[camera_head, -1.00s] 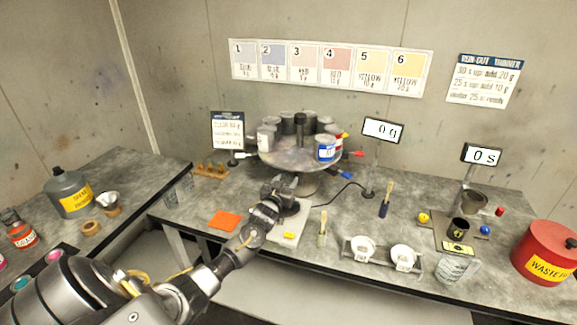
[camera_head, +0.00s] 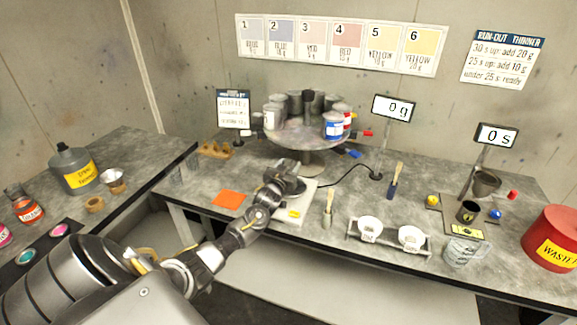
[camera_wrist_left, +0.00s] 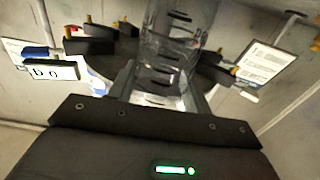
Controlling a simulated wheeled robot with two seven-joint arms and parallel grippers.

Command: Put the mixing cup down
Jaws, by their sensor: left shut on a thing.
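The mixing cup (camera_wrist_left: 178,50) is clear with dark markings and stands between the fingers in the left wrist view. My left gripper (camera_head: 290,180) is shut on it. In the head view the gripper is at the white scale plate (camera_head: 295,214), over its back part, and the gripper hides most or all of the cup. I cannot tell whether the cup touches the plate. The scale display (camera_head: 394,108) reads 0 g. My right gripper is not in view.
A carousel of paint cans (camera_head: 300,138) stands just behind the gripper.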

